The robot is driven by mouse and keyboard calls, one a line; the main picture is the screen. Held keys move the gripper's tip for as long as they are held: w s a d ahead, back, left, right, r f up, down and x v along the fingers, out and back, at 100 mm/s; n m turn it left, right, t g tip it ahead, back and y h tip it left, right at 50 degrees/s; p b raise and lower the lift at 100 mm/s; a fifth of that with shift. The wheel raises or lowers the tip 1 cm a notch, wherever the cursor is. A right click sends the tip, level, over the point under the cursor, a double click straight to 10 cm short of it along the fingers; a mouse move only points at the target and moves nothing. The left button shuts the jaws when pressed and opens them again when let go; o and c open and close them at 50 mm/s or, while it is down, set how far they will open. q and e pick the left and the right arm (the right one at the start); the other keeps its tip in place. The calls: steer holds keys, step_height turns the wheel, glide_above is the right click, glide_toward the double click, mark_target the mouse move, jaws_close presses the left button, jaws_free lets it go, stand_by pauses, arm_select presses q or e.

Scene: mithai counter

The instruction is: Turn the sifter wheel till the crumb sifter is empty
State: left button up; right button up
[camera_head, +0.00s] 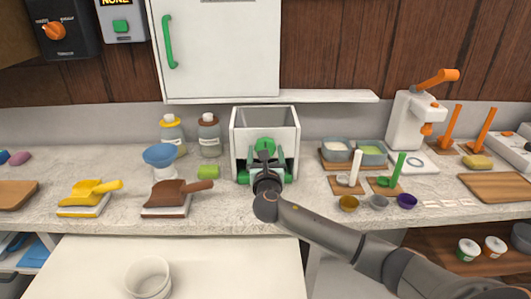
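The crumb sifter (240,135) appears to be the white open-topped box standing on the counter, centre of the view. I cannot make out any crumbs inside its grey interior. A green wheel-like part (264,146) is on its front, with more green parts low at the sides. My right gripper (266,166) is at the front of the box, over the lower part of the green wheel. Its dark body hides its fingers, so whether it grips the wheel does not show. My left gripper is out of view.
At right are trays (335,150), small cups (348,203) and a white press (408,120). A white pot (149,277) stands in front.

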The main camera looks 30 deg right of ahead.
steer(key=c, duration=1)
steer(key=shift+c, duration=0.2)
steer(key=shift+m, duration=0.4)
steer(key=m+b, duration=0.6)
steer(key=m, duration=2)
steer(key=shift+m+b, duration=0.3)
steer(key=shift+b, duration=0.1)
